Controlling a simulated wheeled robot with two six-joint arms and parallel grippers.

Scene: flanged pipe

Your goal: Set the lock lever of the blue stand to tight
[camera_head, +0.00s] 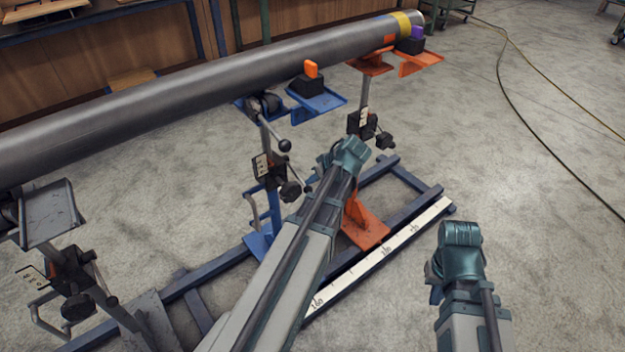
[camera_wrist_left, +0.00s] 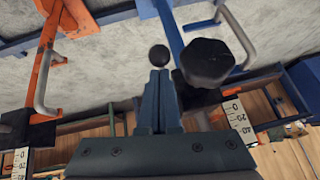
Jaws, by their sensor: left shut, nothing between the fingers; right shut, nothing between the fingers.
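The blue stand (camera_head: 268,205) carries the pipe, between the grey stand and the orange stand. It has a black star knob (camera_head: 290,191), also in the left wrist view (camera_wrist_left: 207,62). A black ball knob (camera_wrist_left: 158,55), probably the lock lever's end, shows beside it in the left wrist view. My left gripper (camera_wrist_left: 159,74) is shut and empty, tips very close to the ball; I cannot tell whether they touch. The lever's setting is not readable. My right gripper (camera_head: 435,294) is shut, mostly hidden by its arm, over the floor at right, away from the stands.
A long grey pipe (camera_head: 200,80) lies across the stands. The orange stand (camera_head: 363,215) is close on the right, the grey stand (camera_head: 70,255) at left. A blue rail frame with a white scale (camera_head: 385,250) lies below.

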